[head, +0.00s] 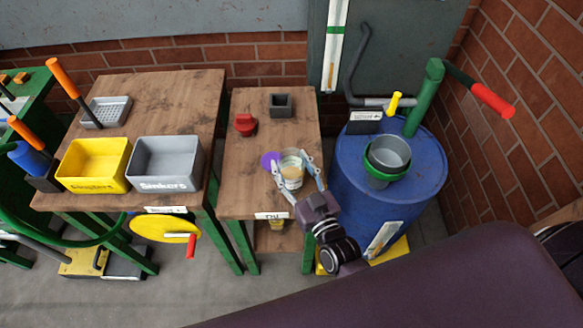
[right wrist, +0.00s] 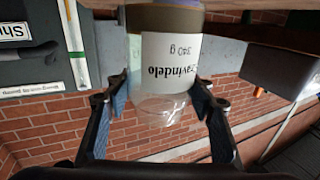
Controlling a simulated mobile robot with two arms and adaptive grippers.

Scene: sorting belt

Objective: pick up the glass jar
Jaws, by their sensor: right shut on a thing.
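The glass jar (head: 291,166) is clear with a white label and stands out over the front part of the small wooden table. In the right wrist view the jar (right wrist: 165,60) shows the label with upside-down print, a clear glass end and a brownish band. My right gripper (head: 298,178) is shut on the jar, with one finger on each side. Its blue-padded fingers (right wrist: 165,98) also flank the jar in the wrist view. I cannot tell if the jar touches the table. My left gripper is not in view.
A purple disc (head: 269,161) lies close left of the jar. A red object (head: 245,124) and a dark square block (head: 280,105) are further back on the small table (head: 240,190). A blue drum (head: 385,210) with a pot stands right; yellow (head: 93,180) and grey (head: 165,178) bins stand left.

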